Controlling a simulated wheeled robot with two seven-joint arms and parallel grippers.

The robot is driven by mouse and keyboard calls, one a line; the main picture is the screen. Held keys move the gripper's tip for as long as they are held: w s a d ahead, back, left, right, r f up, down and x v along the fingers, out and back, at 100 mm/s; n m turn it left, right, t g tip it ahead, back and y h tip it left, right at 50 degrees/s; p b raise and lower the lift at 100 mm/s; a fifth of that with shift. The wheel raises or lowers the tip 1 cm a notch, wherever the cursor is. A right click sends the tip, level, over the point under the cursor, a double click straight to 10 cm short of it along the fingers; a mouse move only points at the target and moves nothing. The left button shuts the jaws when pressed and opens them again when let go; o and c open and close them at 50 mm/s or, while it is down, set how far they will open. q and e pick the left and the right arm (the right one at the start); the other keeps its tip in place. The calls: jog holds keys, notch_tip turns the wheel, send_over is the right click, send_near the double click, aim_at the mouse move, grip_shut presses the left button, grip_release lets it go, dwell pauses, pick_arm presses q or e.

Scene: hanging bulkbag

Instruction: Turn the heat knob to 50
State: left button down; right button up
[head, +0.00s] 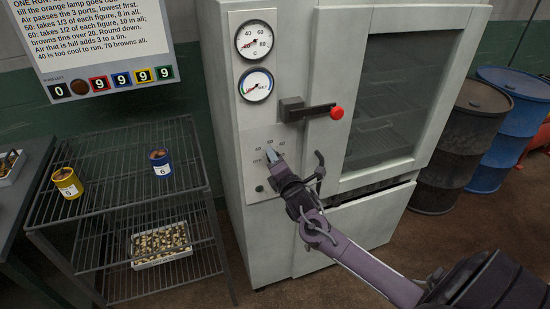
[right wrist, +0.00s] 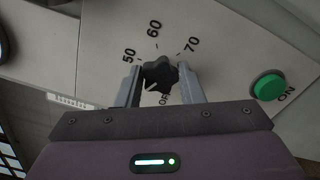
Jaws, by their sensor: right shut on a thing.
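The heat knob (right wrist: 159,73) is a dark lobed knob on the cabinet's pale control panel. In the right wrist view it sits between the two fingers of my right gripper (right wrist: 161,83), which is shut on it. Printed marks 50, 60 and 70 stand around the knob, and OFF is partly hidden near its lower side. A white pointer line on the knob points to the lower left in that view, between OFF and 50. In the head view my right gripper (head: 269,156) reaches the panel and covers the knob. My left gripper is not in view.
A green ON button (right wrist: 269,87) is beside the knob. Above are two round gauges (head: 254,40) and a door latch with a red end (head: 337,112). A wire rack (head: 110,190) with a yellow tin (head: 67,182) and a blue tin (head: 161,163) stands left. Barrels (head: 459,145) stand right.

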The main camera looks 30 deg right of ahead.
jog(key=m+p, duration=0.1)
jog(key=m, duration=1.1)
jog(key=shift+f, duration=0.15)
jog(key=shift+m, duration=0.3)
jog(key=o, duration=1)
jog(key=shift+s, duration=0.1)
jog(key=b+v, duration=0.1)
jog(key=v, duration=0.6)
jog(key=shift+s+a, duration=0.1)
jog(key=shift+s, duration=0.25)
